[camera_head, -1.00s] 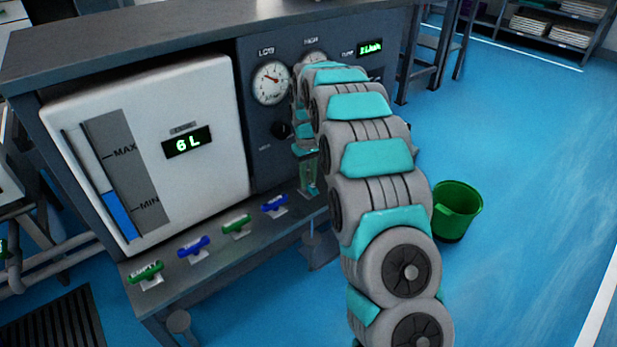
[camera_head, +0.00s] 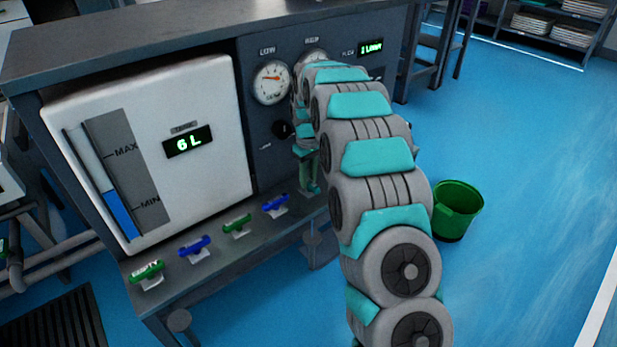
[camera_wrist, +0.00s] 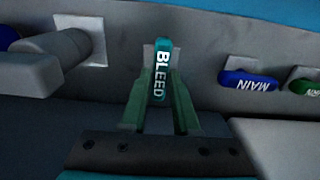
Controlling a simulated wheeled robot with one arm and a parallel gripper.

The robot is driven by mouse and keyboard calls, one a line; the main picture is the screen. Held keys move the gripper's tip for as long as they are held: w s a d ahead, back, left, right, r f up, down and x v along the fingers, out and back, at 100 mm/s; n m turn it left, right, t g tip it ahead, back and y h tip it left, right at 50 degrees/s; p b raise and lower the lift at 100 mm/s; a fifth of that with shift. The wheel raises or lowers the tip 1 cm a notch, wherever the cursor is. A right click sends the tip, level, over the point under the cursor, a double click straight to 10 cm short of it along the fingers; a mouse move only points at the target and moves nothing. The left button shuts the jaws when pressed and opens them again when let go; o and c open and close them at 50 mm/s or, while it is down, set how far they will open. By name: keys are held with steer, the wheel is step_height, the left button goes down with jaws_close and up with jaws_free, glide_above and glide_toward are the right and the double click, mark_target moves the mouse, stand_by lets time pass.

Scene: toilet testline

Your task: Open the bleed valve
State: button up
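In the wrist view the bleed valve (camera_wrist: 161,70) has a teal handle marked BLEED in white, on a light plate. The handle points toward my gripper and is slightly tilted. In the head view my arm hides the bleed valve, and only part of my gripper (camera_head: 309,182) shows beside the bench edge.
A grey fitting (camera_wrist: 45,65) stands close on the left. The head view shows the gauge panel (camera_head: 262,130), bench top (camera_head: 170,30) and green bucket (camera_head: 457,212) on open floor.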

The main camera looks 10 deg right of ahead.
mark_target(309, 181)
steer(key=o, duration=0.4)
steer(key=shift+c, duration=0.2)
step_height(309, 181, up, 7)
steer(key=shift+f, duration=0.2)
steer(key=shift+r, duration=0.55)
steer(key=shift+s+r, duration=0.15)
steer(key=s+r+m, duration=0.2)
steer(key=s+r, duration=0.4)
steer(key=s, duration=0.7)
steer(key=s+m+g+p, duration=0.1)
steer(key=s+m, duration=0.2)
steer(key=s, duration=3.3)
steer(key=shift+f+m+g+p, duration=0.3)
steer(key=shift+f+g+p, duration=0.1)
steer(key=shift+f, duration=0.05)
